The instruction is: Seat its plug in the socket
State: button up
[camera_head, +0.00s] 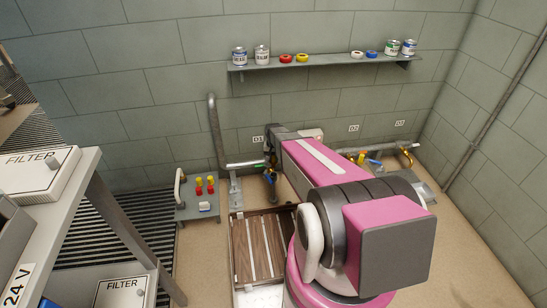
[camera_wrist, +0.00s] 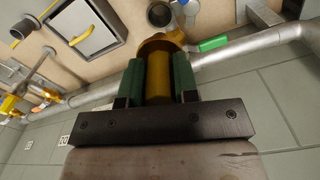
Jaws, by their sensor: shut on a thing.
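My gripper (camera_wrist: 158,82) is shut on a brass-coloured cylinder (camera_wrist: 158,75), which lies between its two green finger pads in the wrist view. I cannot tell for sure whether this is the plug. Just beyond the fingertips is a brass fitting (camera_wrist: 176,38) beside a grey pipe (camera_wrist: 240,47) with a green sleeve (camera_wrist: 213,44). A dark round end shows past the cylinder. Whether cylinder and fitting touch is unclear. In the head view my gripper (camera_head: 270,166) is at the left pipe by the wall, partly hidden by my arm. I cannot single out the socket.
A wall shelf (camera_head: 320,64) holds cans and tape rolls. A grey tray (camera_head: 198,212) with red and yellow pieces stands left of my gripper. A slatted wooden crate (camera_head: 236,250) lies below. More pipework with a brass part (camera_head: 408,153) is at the right.

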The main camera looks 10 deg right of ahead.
aim_at(274, 164)
jog(key=shift+f, duration=2.65)
jog(key=shift+f, duration=1.95)
dwell(0.6)
jog(key=o, duration=1)
jog(key=shift+o, duration=0.3)
jog(key=shift+a+r, duration=0.1)
jog(key=shift+r, duration=0.4)
jog(key=o, duration=0.3)
jog(key=shift+r, duration=3.25)
